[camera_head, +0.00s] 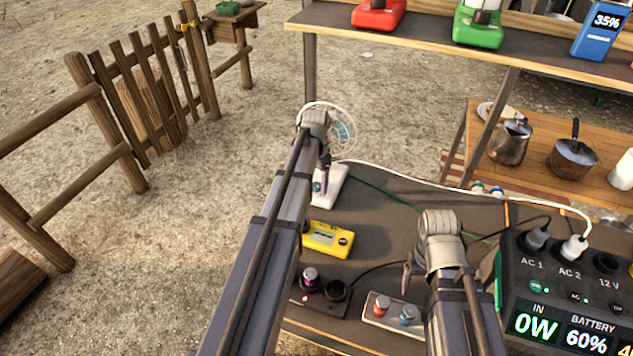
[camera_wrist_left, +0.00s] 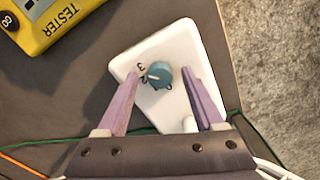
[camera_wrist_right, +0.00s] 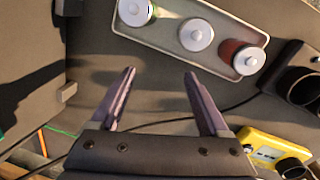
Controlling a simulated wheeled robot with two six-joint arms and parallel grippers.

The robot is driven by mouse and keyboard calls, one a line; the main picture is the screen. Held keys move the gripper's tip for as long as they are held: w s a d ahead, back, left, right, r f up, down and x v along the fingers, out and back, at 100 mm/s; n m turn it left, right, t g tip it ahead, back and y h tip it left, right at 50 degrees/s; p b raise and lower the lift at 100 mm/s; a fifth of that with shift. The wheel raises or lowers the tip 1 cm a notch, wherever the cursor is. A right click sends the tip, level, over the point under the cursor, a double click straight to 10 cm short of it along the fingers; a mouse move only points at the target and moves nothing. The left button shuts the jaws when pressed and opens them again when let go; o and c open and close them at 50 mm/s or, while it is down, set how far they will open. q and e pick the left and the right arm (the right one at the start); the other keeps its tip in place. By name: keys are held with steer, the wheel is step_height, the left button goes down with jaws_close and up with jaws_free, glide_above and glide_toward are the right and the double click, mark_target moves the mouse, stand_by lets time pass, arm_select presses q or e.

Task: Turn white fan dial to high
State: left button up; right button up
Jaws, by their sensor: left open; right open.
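The white fan stands at the far left corner of the table in the head view, its round cage (camera_head: 343,128) partly hidden behind my left arm. Its white base (camera_head: 331,187) also shows in the left wrist view (camera_wrist_left: 186,48). The blue-grey dial (camera_wrist_left: 159,75) sits on that base, with a white pointer line and printed digits beside it. My left gripper (camera_wrist_left: 160,80) is open, its fingers on either side of the dial with gaps; contact is not visible. My right gripper (camera_wrist_right: 160,75) is open and empty over the table, near a tray of small jars (camera_wrist_right: 195,35).
A yellow tester (camera_head: 327,238) lies near the fan base. A power station (camera_head: 570,290) with plugged cables stands at the right. A white cable (camera_head: 420,175) runs along the table's back. A shelf (camera_head: 430,38) with coloured devices is above.

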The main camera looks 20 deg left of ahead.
mark_target(317, 185)
arm_select(q)
steer(key=shift+r, duration=0.15)
arm_select(e)
steer(key=shift+r, duration=0.15)
arm_select(q)
step_height(317, 185, up, 8)
steer(key=p, duration=0.8)
steer(key=shift+f, duration=0.2)
arm_select(e)
step_height(317, 185, up, 8)
steer(key=shift+f, duration=0.25)
arm_select(q)
steer(key=s+d+y, duration=0.1)
steer(key=s+d, duration=2)
steer(key=d, duration=0.3)
steer(key=shift+s+d, duration=0.35)
